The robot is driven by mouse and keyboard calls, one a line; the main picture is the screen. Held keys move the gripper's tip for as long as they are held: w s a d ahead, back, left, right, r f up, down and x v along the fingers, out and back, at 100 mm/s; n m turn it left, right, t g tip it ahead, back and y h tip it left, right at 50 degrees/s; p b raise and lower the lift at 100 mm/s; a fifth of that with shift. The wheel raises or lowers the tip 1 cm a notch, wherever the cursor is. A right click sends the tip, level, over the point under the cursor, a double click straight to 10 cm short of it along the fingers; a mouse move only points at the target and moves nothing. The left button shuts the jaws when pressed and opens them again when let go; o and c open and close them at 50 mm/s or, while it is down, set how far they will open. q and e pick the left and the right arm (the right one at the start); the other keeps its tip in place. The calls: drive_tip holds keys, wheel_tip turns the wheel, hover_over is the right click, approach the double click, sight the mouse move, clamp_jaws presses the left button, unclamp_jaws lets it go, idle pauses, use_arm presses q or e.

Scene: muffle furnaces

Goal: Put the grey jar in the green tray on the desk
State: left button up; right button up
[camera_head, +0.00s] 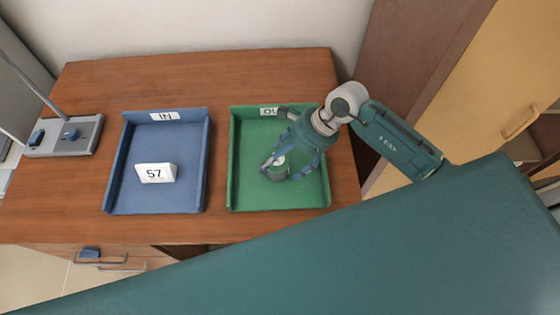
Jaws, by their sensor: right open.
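The green tray (231,185) lies on the wooden desk (220,75), right of the middle. The small grey jar (277,173), with a pale top, stands upright inside the tray, a little below its middle. My right gripper (284,170) reaches in from the upper right. Its open fingers are around the jar, one on each side; I cannot tell whether they touch it. The gripper and wrist cover part of the tray's back wall and its label. My left gripper is not in view.
A blue tray (205,190) labelled IN lies to the left, holding a white block marked 57 (155,173). A grey stand (85,135) with a rod and blue knobs is at the desk's left. A yellow cabinet (490,90) stands at right.

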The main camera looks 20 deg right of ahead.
drive_tip(key=b+v, duration=0.2)
drive_tip(key=v, duration=0.9)
